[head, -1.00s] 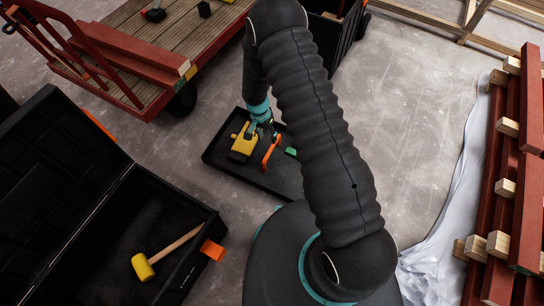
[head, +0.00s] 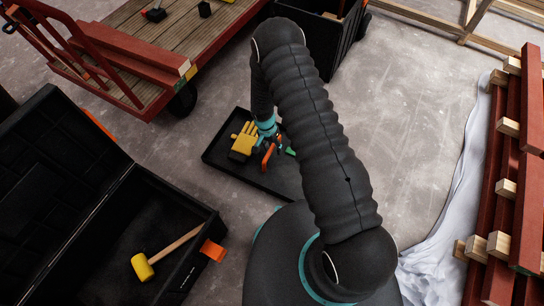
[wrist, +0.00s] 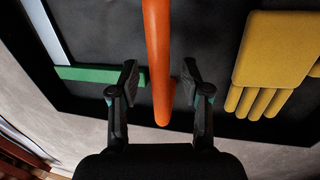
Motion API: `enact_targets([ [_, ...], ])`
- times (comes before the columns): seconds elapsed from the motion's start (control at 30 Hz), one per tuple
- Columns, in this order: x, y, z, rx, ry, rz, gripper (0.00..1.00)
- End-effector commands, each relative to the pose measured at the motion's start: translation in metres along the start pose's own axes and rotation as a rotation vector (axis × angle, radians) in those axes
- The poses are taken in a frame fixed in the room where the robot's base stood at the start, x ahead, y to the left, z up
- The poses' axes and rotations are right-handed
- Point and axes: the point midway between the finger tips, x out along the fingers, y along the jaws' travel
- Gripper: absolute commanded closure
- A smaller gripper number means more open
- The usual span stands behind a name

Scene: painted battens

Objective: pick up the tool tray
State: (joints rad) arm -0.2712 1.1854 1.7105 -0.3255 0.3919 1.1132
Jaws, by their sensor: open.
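The tool tray (head: 226,169) is a shallow black tray lying flat on the floor; its dark floor also shows in the wrist view (wrist: 110,30). A yellow glove (head: 242,142) lies at its left, also in the wrist view (wrist: 275,55). An orange bar (head: 267,157) rises near the tray's middle; I cannot tell whether it is the tray's handle. A green item (wrist: 100,75) lies beside it. My gripper (wrist: 159,82) is open over the tray, with one finger on each side of the orange bar (wrist: 157,50), showing gaps on both sides. My arm hides part of the tray in the head view.
An open black case (head: 110,235) with a yellow mallet (head: 145,266) stands at the left. A red-framed wooden cart (head: 140,60) and a black bin (head: 325,45) are behind. Red battens (head: 505,180) and a white sheet (head: 455,210) lie at the right. Floor right of my arm is clear.

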Motion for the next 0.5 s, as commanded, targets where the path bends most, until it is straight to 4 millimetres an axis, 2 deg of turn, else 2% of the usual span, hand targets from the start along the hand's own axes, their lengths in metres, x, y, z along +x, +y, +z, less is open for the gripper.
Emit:
enact_targets([
  [0.03,-0.0001,0.0,0.0,0.0,0.0,0.0,0.53],
  [0.2,-0.0002,0.0,0.0,0.0,0.0,0.0,0.95],
  [0.23,-0.0002,0.0,0.0,0.0,0.0,0.0,1.0],
  [0.5,-0.0011,0.0,-0.0004,0.0,0.001,0.0,1.0],
])
